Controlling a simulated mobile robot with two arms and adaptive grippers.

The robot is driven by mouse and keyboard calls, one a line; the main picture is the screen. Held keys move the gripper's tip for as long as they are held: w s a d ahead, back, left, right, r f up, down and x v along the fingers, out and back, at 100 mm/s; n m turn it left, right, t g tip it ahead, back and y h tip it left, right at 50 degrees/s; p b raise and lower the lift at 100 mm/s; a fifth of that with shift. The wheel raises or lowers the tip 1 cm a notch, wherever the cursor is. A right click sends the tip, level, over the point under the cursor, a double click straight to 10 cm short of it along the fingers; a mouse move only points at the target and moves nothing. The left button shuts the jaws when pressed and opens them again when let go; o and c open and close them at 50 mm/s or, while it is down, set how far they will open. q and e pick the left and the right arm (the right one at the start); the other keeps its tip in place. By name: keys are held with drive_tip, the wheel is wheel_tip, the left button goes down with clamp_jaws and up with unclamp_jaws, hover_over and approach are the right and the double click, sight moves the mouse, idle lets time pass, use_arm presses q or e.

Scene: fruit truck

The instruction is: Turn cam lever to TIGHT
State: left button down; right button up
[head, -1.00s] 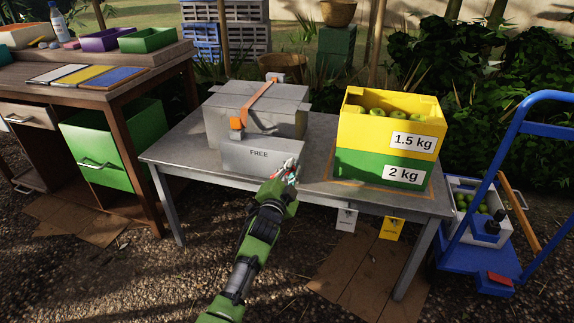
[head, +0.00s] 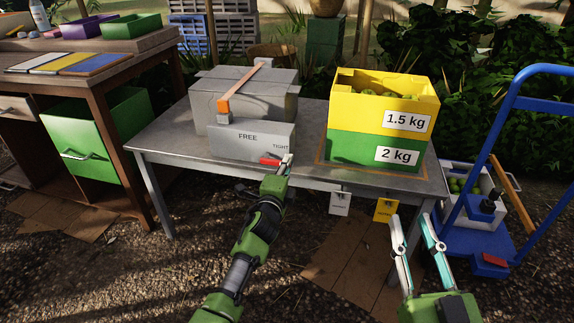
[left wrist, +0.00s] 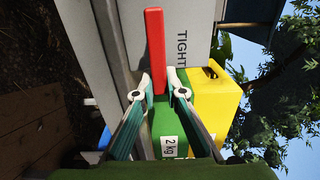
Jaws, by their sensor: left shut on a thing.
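The grey clamp box (head: 225,143) has a front panel with the words FREE on its upper face and TIGHT at its right end. The red cam lever (head: 269,161) lies low on the panel, below the TIGHT label; it also shows in the left wrist view (left wrist: 155,45). My left gripper (head: 287,162) is at the lever's right end. In the left wrist view its fingers (left wrist: 160,82) stand on both sides of the lever's end, shut on it. My right gripper (head: 413,218) is open and empty in front of the table's right side.
An orange strap (head: 243,86) crosses the grey box. Yellow (head: 350,100) and green (head: 345,148) crates stand stacked on the table's right. Two tags (head: 340,203) hang from the table's front edge. A blue cart (head: 478,250) stands at the right.

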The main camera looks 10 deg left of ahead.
use_arm(q)
drive_tip(key=shift+f, duration=0.1)
use_arm(e)
drive_tip(key=shift+s+r, duration=0.1)
drive_tip(key=shift+r, duration=0.35)
use_arm(q)
drive_tip(key=c, duration=2)
unclamp_jaws()
drive_tip(key=shift+c, duration=0.2)
drive_tip(key=shift+s, duration=0.15)
drive_tip(key=s, duration=1.1)
drive_tip(key=shift+s+a, duration=0.15)
drive_tip(key=shift+s, duration=0.25)
